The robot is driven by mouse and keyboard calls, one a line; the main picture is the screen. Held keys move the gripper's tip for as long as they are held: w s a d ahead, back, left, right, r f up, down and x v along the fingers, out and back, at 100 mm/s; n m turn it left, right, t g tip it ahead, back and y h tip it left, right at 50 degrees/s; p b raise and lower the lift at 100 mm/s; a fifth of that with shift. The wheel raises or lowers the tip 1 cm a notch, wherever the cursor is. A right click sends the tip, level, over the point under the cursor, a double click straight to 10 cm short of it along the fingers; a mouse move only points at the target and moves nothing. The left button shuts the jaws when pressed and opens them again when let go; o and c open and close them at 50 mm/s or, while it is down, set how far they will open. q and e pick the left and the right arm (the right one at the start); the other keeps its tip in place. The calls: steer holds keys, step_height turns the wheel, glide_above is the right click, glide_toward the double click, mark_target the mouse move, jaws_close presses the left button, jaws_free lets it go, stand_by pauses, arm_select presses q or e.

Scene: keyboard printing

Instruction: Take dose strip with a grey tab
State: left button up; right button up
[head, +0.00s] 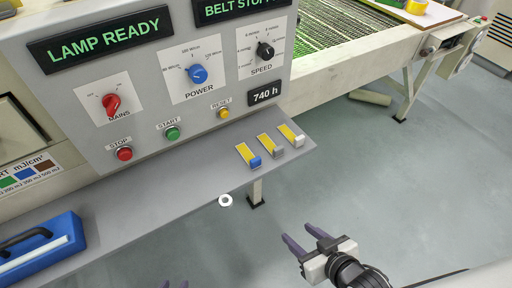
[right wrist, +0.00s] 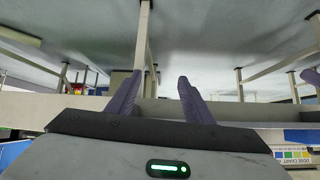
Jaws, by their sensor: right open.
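The dose strip with a grey tab (head: 270,145) lies on the grey panel ledge, a yellow strip between two others. The strip with a blue tab (head: 248,155) is to its left and the strip with a white tab (head: 291,135) to its right. My right gripper (head: 304,238) is open and empty, in front of and below the ledge, apart from the strips. Its open fingers also show in the right wrist view (right wrist: 158,90), with no strip between them.
The control panel with knobs and buttons (head: 174,133) rises behind the ledge. A blue case (head: 42,245) lies at the ledge's left end. A small white ring (head: 225,200) shows near the front edge. The conveyor (head: 345,40) stands at back right.

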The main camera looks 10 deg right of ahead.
steer(key=w+d+r+n+t+b, duration=0.1)
steer(key=w+d+r+t+b, duration=0.1)
steer(key=w+r, duration=0.55)
steer(key=t+y+b, duration=0.1)
steer(key=y, duration=0.1)
glide_toward(279, 148)
steer(key=f, duration=0.1)
steer(key=shift+n, duration=0.3)
steer(key=x, duration=0.4)
steer(key=shift+w+d+r, duration=0.1)
steer(key=shift+w+r, duration=0.15)
steer(key=shift+r, duration=0.05)
steer(key=shift+w+a+f, duration=0.2)
steer(key=shift+w, duration=0.25)
steer(key=b+x, duration=0.1)
steer(key=x, duration=0.4)
steer(key=shift+a+r, duration=0.1)
steer(key=shift+a, duration=0.05)
arm_select(q)
steer(key=shift+w+d+f, duration=0.8)
steer(key=shift+w+f, duration=0.15)
steer(key=shift+w, duration=0.05)
arm_select(e)
steer(key=c, duration=1.1)
